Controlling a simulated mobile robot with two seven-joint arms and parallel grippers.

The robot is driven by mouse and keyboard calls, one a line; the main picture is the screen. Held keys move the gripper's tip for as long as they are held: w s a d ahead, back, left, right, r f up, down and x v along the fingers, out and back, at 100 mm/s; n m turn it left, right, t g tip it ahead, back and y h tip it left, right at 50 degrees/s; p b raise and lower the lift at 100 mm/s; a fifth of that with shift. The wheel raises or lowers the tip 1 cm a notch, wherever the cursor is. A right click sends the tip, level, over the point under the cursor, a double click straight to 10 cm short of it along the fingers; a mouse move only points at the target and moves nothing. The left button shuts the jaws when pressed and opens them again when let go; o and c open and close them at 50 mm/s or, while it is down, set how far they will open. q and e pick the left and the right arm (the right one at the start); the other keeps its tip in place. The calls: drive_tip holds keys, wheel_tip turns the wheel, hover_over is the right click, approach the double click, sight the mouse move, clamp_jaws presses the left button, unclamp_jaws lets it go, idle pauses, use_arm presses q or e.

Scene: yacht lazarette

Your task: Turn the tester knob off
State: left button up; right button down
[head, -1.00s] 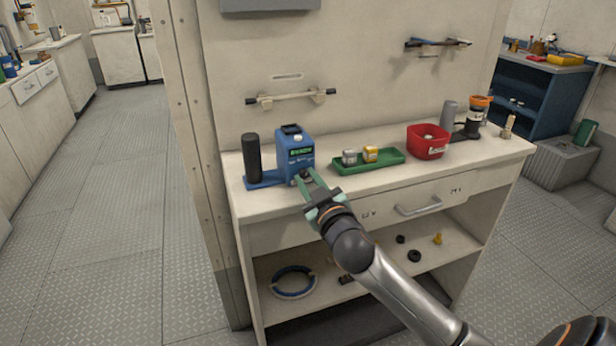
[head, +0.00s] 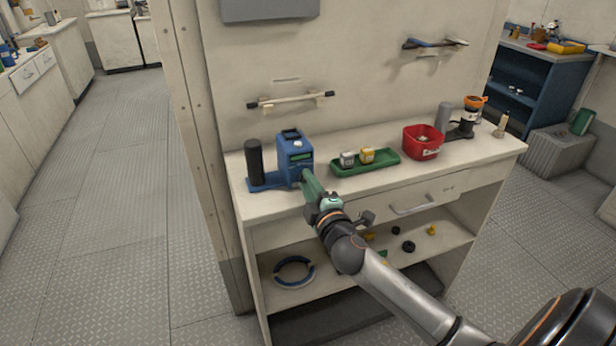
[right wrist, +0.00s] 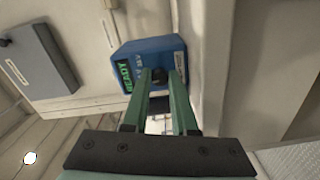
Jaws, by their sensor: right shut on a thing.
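The blue tester (head: 294,158) stands on the counter at its left end, with a lit green display on its front. It also shows in the right wrist view (right wrist: 152,54), where the display reads READY. The dark knob (right wrist: 159,76) is on its front face, between the tips of my right gripper (right wrist: 160,80). My right gripper (head: 307,180) is shut on the knob in front of the tester; the arm hides the knob in the head view. My left gripper is not in view.
A black cylinder (head: 254,163) stands left of the tester on a blue base. A green tray (head: 384,166) with small blocks and a red bin (head: 424,142) lie to the right. A drawer handle (head: 411,206) and open shelf are below the counter.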

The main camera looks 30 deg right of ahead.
drive_tip(key=n+p, duration=0.1)
drive_tip(key=n, duration=0.1)
drive_tip(key=shift+r+n, duration=0.15)
drive_tip(key=shift+n, duration=0.25)
drive_tip(key=shift+n+p, duration=0.45)
drive_tip(key=shift+n, duration=0.15)
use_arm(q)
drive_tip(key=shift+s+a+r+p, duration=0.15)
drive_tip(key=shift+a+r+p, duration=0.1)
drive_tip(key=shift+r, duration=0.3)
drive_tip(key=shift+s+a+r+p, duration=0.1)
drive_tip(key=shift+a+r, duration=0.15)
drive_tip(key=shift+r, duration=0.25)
use_arm(e)
drive_tip(key=shift+n, duration=0.9)
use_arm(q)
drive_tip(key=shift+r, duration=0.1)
use_arm(e)
drive_tip(key=c, duration=0.7)
unclamp_jaws()
drive_tip(key=shift+s, duration=0.1)
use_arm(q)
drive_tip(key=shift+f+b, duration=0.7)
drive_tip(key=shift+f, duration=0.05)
use_arm(e)
drive_tip(key=v, duration=1.2)
drive_tip(key=shift+s, duration=0.2)
